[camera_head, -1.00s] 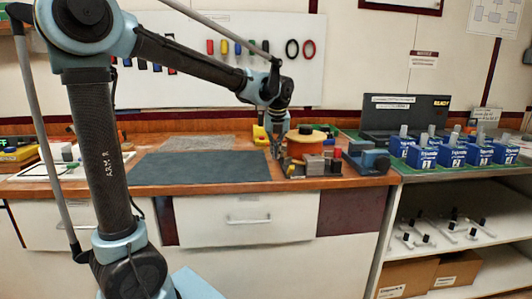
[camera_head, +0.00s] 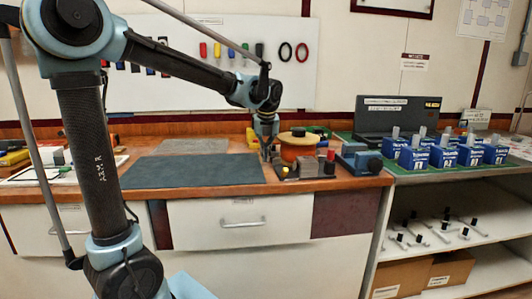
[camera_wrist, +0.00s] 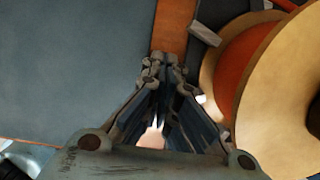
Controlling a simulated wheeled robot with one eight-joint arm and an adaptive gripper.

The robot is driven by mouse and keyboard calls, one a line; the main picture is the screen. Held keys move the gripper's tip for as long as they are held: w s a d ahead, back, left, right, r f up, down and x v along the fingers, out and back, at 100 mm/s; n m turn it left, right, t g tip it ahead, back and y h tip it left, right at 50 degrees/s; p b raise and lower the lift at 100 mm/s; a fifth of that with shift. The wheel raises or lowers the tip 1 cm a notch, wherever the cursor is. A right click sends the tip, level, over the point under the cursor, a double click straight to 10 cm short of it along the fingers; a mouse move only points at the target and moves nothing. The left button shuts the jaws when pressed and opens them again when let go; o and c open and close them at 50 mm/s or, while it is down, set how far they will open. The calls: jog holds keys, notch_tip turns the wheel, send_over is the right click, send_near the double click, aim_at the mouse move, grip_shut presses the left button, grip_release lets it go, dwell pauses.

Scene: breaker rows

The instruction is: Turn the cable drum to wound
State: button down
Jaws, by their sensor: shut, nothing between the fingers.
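The cable drum (camera_head: 297,147), orange with pale tan flanges and a dark hub on top, stands on the wooden bench right of the dark mat. In the wrist view the drum (camera_wrist: 284,95) fills the right side, with its orange winding between two flanges. My gripper (camera_head: 266,152) points down just left of the drum. In the wrist view my gripper's fingertips (camera_wrist: 164,68) are together with nothing between them, over the strip of bench between mat and drum. I see a small gap between fingertips and drum. The drum's full base is hidden.
The dark mat (camera_head: 195,171) lies left of the drum. Grey blocks with a red-topped piece (camera_head: 330,163) stand in front and right of it. A blue-grey device (camera_head: 362,161) stands further right. Blue boxes (camera_head: 443,157) stand on the right counter.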

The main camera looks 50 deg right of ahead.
jog(key=a+v, duration=0.1)
jog(key=v, duration=0.9)
jog(key=shift+w+a, duration=0.15)
jog(key=shift+a, duration=0.1)
